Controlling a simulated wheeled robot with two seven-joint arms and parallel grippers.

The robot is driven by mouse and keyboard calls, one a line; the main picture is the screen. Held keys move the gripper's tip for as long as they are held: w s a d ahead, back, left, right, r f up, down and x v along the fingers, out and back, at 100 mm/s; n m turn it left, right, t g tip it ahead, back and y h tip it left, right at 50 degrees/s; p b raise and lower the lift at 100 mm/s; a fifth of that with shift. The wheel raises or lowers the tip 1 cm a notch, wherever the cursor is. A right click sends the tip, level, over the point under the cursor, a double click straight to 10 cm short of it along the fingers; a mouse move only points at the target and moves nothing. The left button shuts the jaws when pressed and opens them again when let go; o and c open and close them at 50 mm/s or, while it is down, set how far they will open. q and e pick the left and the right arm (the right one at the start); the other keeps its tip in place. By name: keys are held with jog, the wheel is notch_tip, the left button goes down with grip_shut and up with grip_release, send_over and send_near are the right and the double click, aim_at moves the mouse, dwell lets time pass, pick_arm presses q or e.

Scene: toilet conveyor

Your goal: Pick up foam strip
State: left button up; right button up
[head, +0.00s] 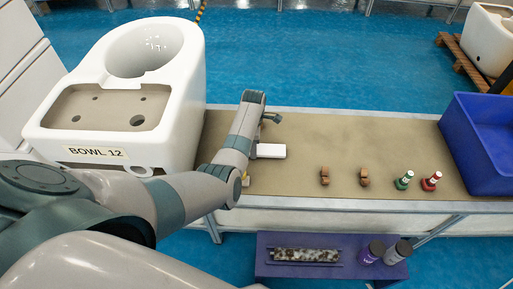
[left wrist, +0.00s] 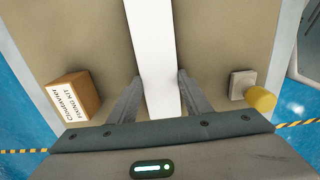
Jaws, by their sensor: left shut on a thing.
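A white foam strip (left wrist: 153,40) runs away from me between the two fingers of my left gripper (left wrist: 159,82) in the left wrist view. The gripper is shut on the strip, with one finger against each long side. In the head view one end of the strip (head: 270,151) sticks out to the right of my left arm, over the tan bench top (head: 300,135). The arm hides the rest of the strip and the fingertips there. I cannot tell whether the strip touches the bench. My right gripper is in neither view.
A white toilet bowl (head: 185,75) stands left of the arm. A fixing-kit box (left wrist: 75,97), a grey block (left wrist: 242,84) and a yellow cylinder (left wrist: 262,99) flank the gripper. Brown pieces (head: 325,176), green (head: 404,180) and red (head: 431,181) bottles and a blue bin (head: 470,150) stand right.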

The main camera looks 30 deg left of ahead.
pick_arm(q)
notch_tip(320, 180, up, 10)
jog(key=shift+p, duration=0.45)
jog(key=shift+f, duration=0.1)
dwell(0.4)
